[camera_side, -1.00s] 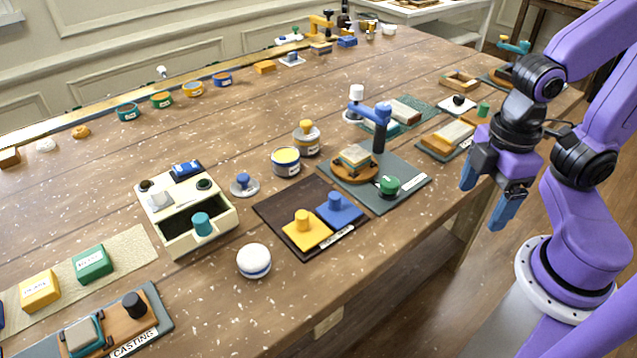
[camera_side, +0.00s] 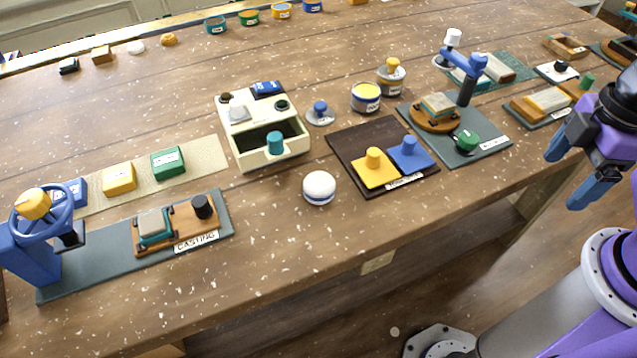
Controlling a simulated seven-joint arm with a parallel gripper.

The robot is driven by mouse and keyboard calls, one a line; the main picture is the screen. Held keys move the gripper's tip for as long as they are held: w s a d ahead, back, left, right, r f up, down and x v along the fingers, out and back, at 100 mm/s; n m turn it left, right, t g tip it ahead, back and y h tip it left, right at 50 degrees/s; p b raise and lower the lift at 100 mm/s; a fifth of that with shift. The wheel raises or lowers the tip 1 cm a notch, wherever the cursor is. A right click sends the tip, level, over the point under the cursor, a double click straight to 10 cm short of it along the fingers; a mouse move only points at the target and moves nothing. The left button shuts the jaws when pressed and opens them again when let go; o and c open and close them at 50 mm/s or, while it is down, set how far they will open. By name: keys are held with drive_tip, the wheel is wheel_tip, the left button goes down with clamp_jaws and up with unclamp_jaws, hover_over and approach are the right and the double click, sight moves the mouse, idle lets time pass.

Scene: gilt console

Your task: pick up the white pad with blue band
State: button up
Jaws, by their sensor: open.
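The white pad with blue band (camera_side: 319,187) is a rounded white puck with a blue stripe round its lower side. It sits alone on the wooden table near the front edge, in the middle of the side view. My gripper (camera_side: 563,178) is at the right of the view, beyond the table's front edge and well apart from the pad. Its two blue fingers are spread and nothing shows between them.
A dark board with yellow and blue blocks (camera_side: 352,150) lies right of the pad. A cream box with an open drawer (camera_side: 243,155) stands behind left. A casting board (camera_side: 222,226) with a blue wheel press (camera_side: 35,250) lies left. Bare table surrounds the pad.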

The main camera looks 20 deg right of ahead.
wheel_tip(320, 180, up, 8)
drive_tip(key=n, duration=0.6)
hover_over(319, 182)
wheel_tip(319, 182, down, 11)
drive_tip(key=shift+s+d+f, duration=0.1)
drive_tip(key=shift+s+d, duration=0.05)
drive_tip(key=shift+f, duration=2.85)
drive_tip(key=c, duration=1.1)
